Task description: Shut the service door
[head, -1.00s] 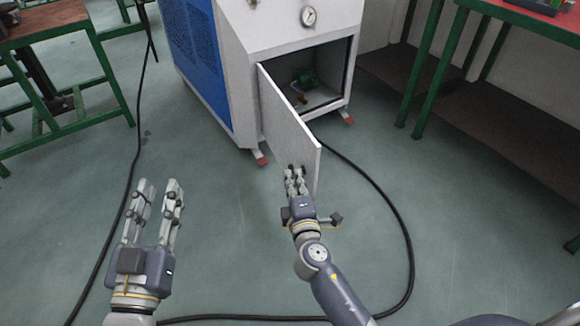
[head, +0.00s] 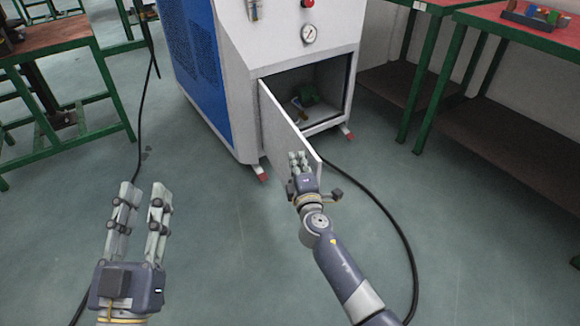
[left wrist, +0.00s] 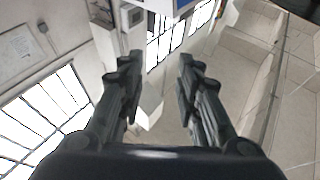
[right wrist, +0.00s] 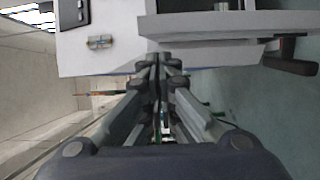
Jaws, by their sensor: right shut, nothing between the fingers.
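The service door (head: 284,125) is a pale flat panel on the front of the white and blue generator cabinet (head: 243,105). It stands wide open, hinged at the left of the opening, its free edge towards me. My right gripper (head: 297,156) is shut and empty. It is at the door's left, outer face near the free edge and hides part of the panel; I cannot tell whether it touches. Its closed fingers also show in the right wrist view (right wrist: 161,60). My left gripper (head: 144,188) is open and empty, well left of the door, over the floor.
The cabinet opening (head: 325,85) shows a green part (head: 305,93) inside. A black cable (head: 385,195) curves over the floor at the right. Green-framed tables stand at the left (head: 60,50) and right (head: 480,25).

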